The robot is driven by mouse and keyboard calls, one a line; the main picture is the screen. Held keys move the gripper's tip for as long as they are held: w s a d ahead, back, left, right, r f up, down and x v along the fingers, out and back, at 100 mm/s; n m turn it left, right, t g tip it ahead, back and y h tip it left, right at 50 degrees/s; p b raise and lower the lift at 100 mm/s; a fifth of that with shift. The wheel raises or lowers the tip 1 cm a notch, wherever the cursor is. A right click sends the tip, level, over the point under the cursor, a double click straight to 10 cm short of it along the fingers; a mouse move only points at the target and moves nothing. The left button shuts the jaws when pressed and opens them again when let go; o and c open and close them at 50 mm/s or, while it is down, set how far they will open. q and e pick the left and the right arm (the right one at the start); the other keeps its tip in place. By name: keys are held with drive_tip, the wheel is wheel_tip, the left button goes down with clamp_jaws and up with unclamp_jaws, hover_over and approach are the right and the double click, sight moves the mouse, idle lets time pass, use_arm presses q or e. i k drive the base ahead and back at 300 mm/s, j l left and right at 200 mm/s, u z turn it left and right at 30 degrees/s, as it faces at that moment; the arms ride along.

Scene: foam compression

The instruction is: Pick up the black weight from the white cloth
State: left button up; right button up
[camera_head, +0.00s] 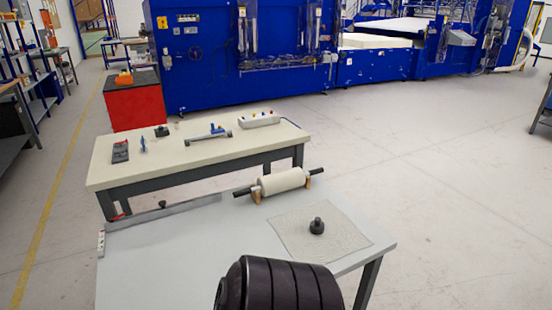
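The black weight (317,226) stands upright on the light cloth (348,240), a little right of the cloth's middle left area, with its knob on top. The cloth lies flat and looks pale grey-white on the right part of the near table (190,262). Neither of my grippers shows in this view, and nothing touches the weight.
A pale roller (282,182) with dark handles rests on wooden supports behind the cloth. A long metal straightedge (180,211) lies along the back left edge. A second table (220,158) with several tools stands behind. A dark ribbed form hides part of the front edge.

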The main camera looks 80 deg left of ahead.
sight(316, 227)
drive_tip(key=u, duration=2.4)
drive_tip(key=l+u, duration=0.1)
drive_tip(key=u, duration=0.3)
drive_tip(key=l+u, duration=0.15)
drive_tip(key=u, duration=0.2)
drive_tip(key=l+u, duration=0.15)
drive_tip(key=u, duration=0.25)
drive_tip(key=l+u, duration=0.1)
drive_tip(key=u, duration=0.3)
